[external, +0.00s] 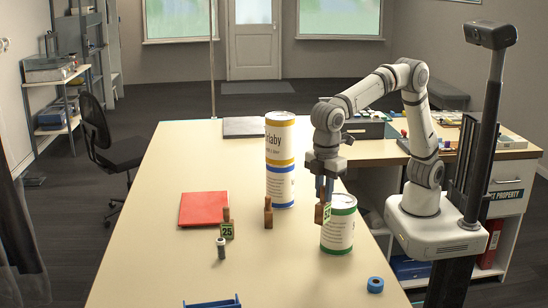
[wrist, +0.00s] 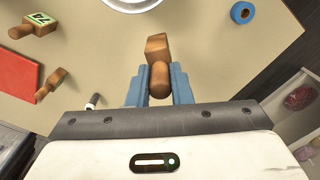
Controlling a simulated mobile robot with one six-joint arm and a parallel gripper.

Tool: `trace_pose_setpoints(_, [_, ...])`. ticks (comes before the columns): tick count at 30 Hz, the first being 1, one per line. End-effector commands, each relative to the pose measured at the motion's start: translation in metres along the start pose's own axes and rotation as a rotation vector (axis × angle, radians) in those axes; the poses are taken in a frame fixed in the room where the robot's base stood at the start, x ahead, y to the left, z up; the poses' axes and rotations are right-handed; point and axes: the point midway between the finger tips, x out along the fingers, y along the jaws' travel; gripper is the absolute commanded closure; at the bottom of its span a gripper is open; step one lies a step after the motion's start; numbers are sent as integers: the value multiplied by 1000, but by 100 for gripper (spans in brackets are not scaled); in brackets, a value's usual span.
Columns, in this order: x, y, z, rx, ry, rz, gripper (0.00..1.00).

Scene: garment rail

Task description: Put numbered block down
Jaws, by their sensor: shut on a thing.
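My gripper (external: 325,190) has its blue fingers pointing down, shut on a brown wooden numbered block (external: 320,214). The block's green number label is turned aside and hard to read. In the wrist view, the block (wrist: 157,48) sits between the blue fingers (wrist: 158,88). It hangs beside the upper left of a green-banded can (external: 338,232); whether it touches the table cannot be told. Another wooden block (external: 226,231) with a green label reading 25 stands at left, also seen in the wrist view (wrist: 36,24). A third wooden block (external: 268,216) stands between them.
A red folder (external: 203,208), a small dark-and-grey cylinder (external: 221,250) and a blue tape roll (external: 375,284) are on the cream table (external: 160,265). A tall stacked can (external: 280,150) stands behind. The table's front middle is largely clear. A blue rack edge (external: 212,303) shows at the bottom.

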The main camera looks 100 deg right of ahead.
Motion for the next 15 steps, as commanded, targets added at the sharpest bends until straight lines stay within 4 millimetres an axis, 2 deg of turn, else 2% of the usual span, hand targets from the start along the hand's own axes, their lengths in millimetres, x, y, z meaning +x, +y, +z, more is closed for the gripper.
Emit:
trace_pose_setpoints(1, [0, 23, -5, 36, -3, 0, 100])
trace_pose_setpoints(4, [4, 76, -12, 110, -2, 0, 100])
trace_pose_setpoints(9, [14, 175, -11, 241, -1, 0, 100])
trace_pose_setpoints(12, [20, 225, -4, 307, 0, 0, 100])
trace_pose_setpoints(15, [25, 262, 5, 354, 0, 0, 100])
